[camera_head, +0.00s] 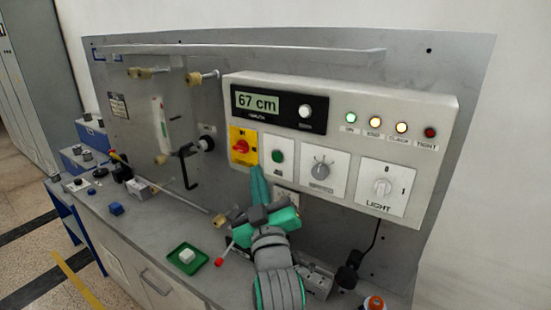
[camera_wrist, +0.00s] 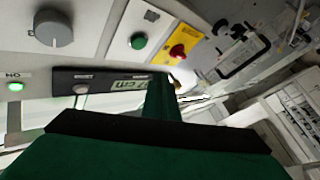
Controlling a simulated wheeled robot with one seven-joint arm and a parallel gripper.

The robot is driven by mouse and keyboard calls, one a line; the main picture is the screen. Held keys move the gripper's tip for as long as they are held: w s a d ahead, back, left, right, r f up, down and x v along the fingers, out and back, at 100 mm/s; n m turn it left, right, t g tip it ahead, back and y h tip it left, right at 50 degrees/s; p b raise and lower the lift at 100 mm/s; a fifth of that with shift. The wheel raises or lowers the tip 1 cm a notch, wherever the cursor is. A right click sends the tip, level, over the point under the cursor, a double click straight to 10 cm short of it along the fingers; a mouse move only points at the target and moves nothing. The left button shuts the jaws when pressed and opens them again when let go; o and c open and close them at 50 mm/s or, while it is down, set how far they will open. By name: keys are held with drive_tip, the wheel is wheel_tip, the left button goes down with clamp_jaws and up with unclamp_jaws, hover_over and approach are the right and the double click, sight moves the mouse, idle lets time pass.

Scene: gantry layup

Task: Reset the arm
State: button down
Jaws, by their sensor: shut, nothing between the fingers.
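My gripper (camera_head: 257,172) is raised in front of the lower left part of the grey control box (camera_head: 335,92), with its fingers together and nothing between them. In the wrist view its green fingers (camera_wrist: 160,84) point toward the box's display. In the head view the fingertips are just below and right of the red rotary switch on its yellow plate (camera_head: 242,157), close to the green button (camera_head: 278,156). I cannot tell whether the fingertips touch the panel.
The display (camera_head: 257,102) reads 67 cm. A grey knob (camera_head: 321,168) and a LIGHT switch (camera_head: 382,187) sit to the right. On the bench are a green tray (camera_head: 174,265) with a white block (camera_head: 187,256) and a blue block (camera_head: 116,209). A black hook (camera_head: 188,168) juts out at left.

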drive_tip(key=s+f+m+g+h, duration=0.15)
drive_tip(key=s+f, duration=0.35)
drive_tip(key=f, duration=0.5)
drive_tip(key=s+f+m, duration=0.2)
drive_tip(key=s+f, duration=0.3)
drive_tip(key=f, duration=0.6)
drive_tip(key=s+f+m+g+h, duration=0.15)
drive_tip(key=s+f, duration=0.35)
drive_tip(key=f, duration=0.5)
drive_tip(key=s+f+g, duration=0.1)
drive_tip(key=s+f, duration=0.2)
drive_tip(key=s, duration=0.7)
drive_tip(key=s+f+m+g, duration=0.1)
drive_tip(key=s+f, duration=0.3)
drive_tip(key=s, duration=0.6)
drive_tip(key=s+f+m, duration=0.1)
drive_tip(key=s+f, duration=0.2)
drive_tip(key=s, duration=0.7)
drive_tip(key=shift+s+f+g, duration=0.25)
drive_tip(key=shift+g, duration=0.15)
drive_tip(key=shift+d, duration=0.1)
